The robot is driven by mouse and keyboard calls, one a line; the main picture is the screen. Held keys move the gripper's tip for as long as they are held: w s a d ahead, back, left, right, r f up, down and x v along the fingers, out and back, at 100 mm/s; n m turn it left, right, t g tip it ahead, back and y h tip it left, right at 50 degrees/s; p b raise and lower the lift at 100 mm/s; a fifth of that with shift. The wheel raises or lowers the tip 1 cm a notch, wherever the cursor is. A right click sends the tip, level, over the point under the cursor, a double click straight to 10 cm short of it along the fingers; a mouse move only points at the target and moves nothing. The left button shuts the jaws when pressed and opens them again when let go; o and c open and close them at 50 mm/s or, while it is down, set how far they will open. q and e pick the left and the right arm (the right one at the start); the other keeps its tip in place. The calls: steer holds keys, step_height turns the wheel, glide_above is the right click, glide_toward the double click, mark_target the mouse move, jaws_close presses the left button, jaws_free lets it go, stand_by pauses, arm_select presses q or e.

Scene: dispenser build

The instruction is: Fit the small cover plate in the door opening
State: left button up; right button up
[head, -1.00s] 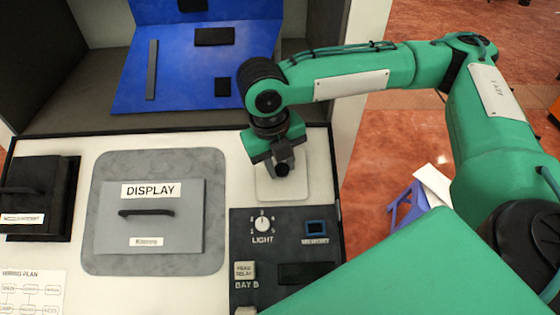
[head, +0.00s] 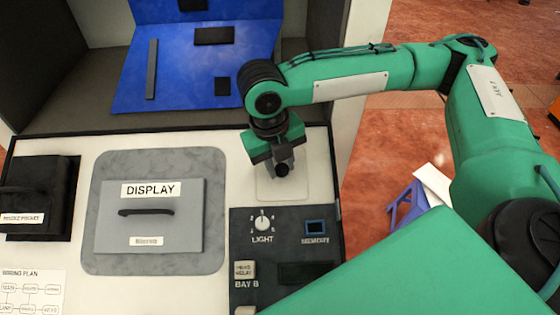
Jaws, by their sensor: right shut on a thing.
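My right gripper (head: 283,163) points down over a pale rounded pad (head: 283,194) at the right of the white worktop. It is shut on a small dark piece, which I take to be the small cover plate; the jaws and wrist hide most of it. I cannot tell whether it touches the pad. The blue door panel (head: 185,90) stands at the back, with several dark rectangles on it: a tall narrow one at the left, a wide one (head: 214,36) and a small square one (head: 222,86). I cannot tell which are openings. My left gripper is not in view.
A grey DISPLAY plate (head: 150,237) with a handle lies on a grey mat (head: 205,165). A black box (head: 45,187) stands at the left. A dark control panel (head: 270,220) with a LIGHT knob is in front of the pad. A wiring plan sheet (head: 35,278) lies front left.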

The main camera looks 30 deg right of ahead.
steer(key=o, duration=1.6)
steer(key=shift+r, duration=0.1)
steer(key=shift+w+a+r, duration=0.1)
steer(key=shift+a+r, duration=0.15)
steer(key=shift+r, duration=1.2)
steer(key=shift+w+a+r, duration=0.1)
steer(key=shift+a+r, duration=0.1)
steer(key=shift+r, duration=1.25)
